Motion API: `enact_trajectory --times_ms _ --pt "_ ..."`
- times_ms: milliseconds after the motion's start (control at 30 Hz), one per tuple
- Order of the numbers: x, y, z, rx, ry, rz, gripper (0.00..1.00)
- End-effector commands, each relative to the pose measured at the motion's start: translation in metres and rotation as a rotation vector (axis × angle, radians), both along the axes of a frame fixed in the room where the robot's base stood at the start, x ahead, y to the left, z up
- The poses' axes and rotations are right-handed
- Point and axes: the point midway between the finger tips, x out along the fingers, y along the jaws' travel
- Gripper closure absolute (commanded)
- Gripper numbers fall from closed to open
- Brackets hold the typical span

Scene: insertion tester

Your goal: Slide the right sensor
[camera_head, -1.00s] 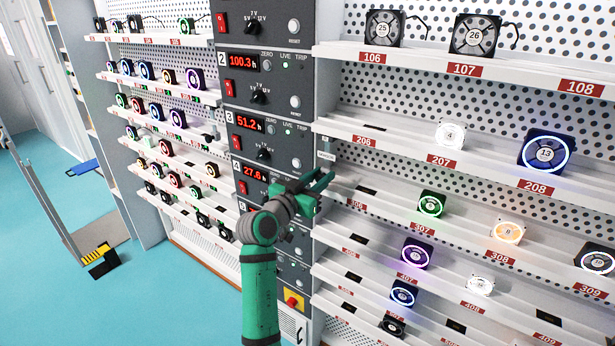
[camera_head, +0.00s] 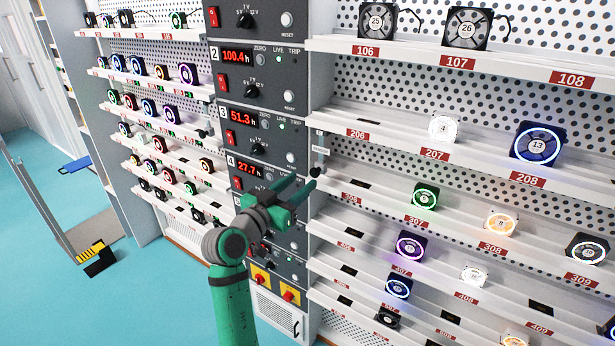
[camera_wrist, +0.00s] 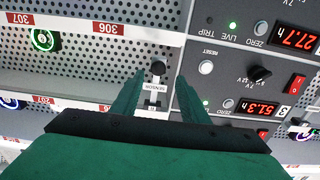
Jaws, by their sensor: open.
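In the wrist view my gripper (camera_wrist: 160,76) has a finger on either side of the knob, with visible gaps. I cannot tell the exact depth between the tips and the knob.
The control column (camera_head: 258,130) with red displays, switches and knobs stands just left of the sensor. Shelves with numbered, lit fans, such as fan 13 (camera_head: 538,145), spread to the right. A similar slider (camera_head: 203,122) sits by the left shelves (camera_head: 150,82). Floor (camera_head: 140,310) is open at lower left.

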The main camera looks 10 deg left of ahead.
Motion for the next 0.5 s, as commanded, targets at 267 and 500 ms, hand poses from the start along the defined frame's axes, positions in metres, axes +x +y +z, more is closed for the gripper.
enact_trajectory --times_ms 267,500 --pt "-0.025 0.014 0.000 0.001 0.000 0.002 0.59" --pt "-0.027 0.014 0.000 0.001 0.000 0.001 0.59"
